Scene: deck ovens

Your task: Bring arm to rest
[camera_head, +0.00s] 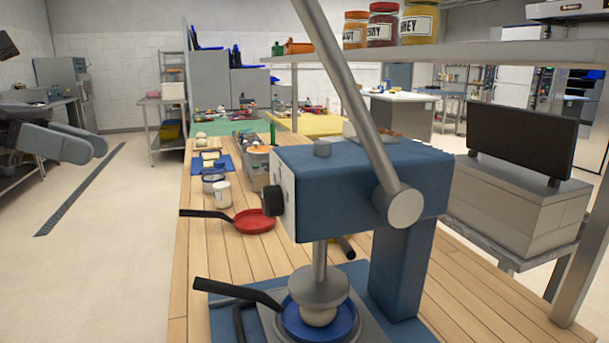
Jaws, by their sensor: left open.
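My left gripper (88,146) is at the left edge of the head view, raised over the open floor. Its grey fingers point right, apart and with nothing seen between them. It is well away from the wooden counter. My right gripper is not in view. A blue press (360,170) stands on the counter at the near middle, with a long grey lever (350,90) slanting up to the left. Its round plate (318,288) is down on a pale dough ball (318,316), which sits in a blue pan (345,322) with a black handle.
A red pan (255,221) and a white cup (222,194) sit on the wooden counter (210,262) behind the press. A shelf (480,54) with jars hangs above right. A dark screen (522,125) stands at the right. The floor (110,240) at left is clear.

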